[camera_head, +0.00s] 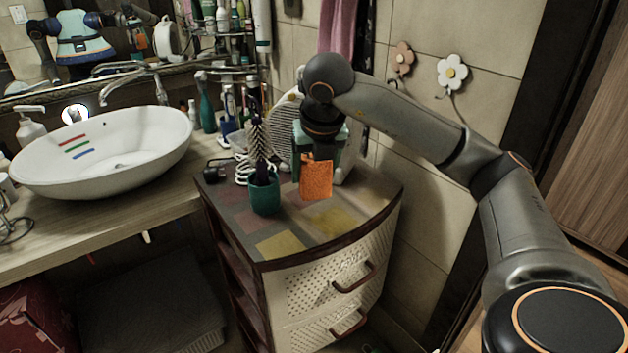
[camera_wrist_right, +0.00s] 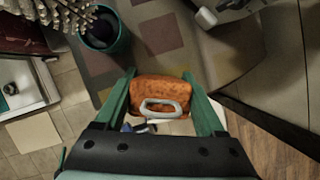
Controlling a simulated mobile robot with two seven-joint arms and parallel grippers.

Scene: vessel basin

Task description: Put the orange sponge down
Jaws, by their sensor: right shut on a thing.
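The orange sponge (camera_head: 316,180) hangs upright below my right gripper (camera_head: 318,158), over the top of the small drawer cabinet (camera_head: 330,238) in the head view. In the right wrist view the sponge (camera_wrist_right: 160,92) sits between the two green fingers of my right gripper (camera_wrist_right: 160,98), which is shut on it. A light grey loop shape shows in front of the sponge there. I cannot tell whether the sponge touches the cabinet top. My left gripper is not in view.
A teal cup (camera_head: 265,194) with a brush stands left of the sponge; it also shows in the right wrist view (camera_wrist_right: 104,34). A white basin (camera_head: 105,150) is on the counter at left. The cabinet top's front and right areas are clear.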

